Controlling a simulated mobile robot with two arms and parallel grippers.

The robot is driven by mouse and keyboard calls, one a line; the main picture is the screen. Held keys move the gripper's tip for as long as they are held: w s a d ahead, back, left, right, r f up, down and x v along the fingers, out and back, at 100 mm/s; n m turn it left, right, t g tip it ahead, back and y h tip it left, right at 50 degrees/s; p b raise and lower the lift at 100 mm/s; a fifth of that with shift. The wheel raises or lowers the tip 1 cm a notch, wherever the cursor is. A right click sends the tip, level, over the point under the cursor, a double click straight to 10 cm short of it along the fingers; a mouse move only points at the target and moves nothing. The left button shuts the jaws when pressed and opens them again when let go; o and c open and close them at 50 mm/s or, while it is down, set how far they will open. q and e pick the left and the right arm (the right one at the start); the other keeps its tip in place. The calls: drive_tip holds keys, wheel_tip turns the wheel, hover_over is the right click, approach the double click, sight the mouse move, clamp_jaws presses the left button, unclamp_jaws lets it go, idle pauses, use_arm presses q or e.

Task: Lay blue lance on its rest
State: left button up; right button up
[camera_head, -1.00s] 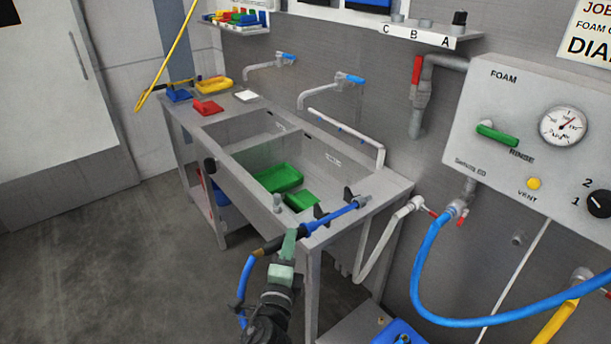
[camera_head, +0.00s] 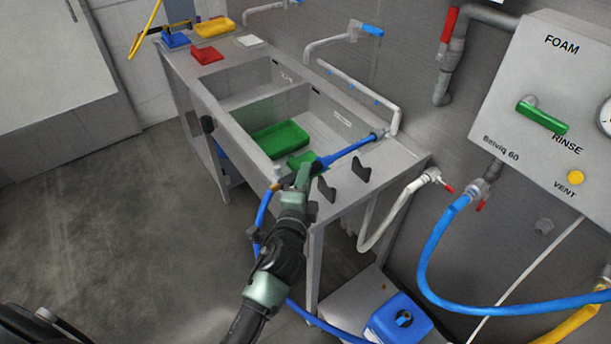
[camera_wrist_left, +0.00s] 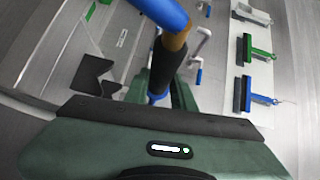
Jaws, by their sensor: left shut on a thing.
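The blue lance (camera_head: 346,153) slants over the right end of the sink, its metal tip up and right in the head view. My left gripper (camera_head: 303,176) is shut on its handle end, at the sink's front edge. In the left wrist view, the lance (camera_wrist_left: 160,10) has a brown collar and dark grip running into the jaws. The rest is two black brackets, one nearer (camera_head: 326,188) and one farther (camera_head: 361,169), on the worktop. The lance appears apart from and above them. A bracket also shows in the left wrist view (camera_wrist_left: 95,76). My right gripper is out of view.
Green trays (camera_head: 279,139) lie in the sink. A white pipe (camera_head: 350,88) runs along its back. A blue hose (camera_head: 265,208) hangs from the lance's handle. A blue canister (camera_head: 398,319) stands low at right. The foam panel (camera_head: 548,100) is on the wall.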

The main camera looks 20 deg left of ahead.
use_arm(q)
wheel_tip(320, 180, down, 6)
drive_tip(key=b, duration=0.6)
drive_tip(key=shift+f, duration=0.25)
drive_tip(key=shift+f+b, duration=1)
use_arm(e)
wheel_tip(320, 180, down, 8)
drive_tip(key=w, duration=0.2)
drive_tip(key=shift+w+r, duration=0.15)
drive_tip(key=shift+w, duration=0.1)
use_arm(q)
drive_tip(key=o, duration=0.9)
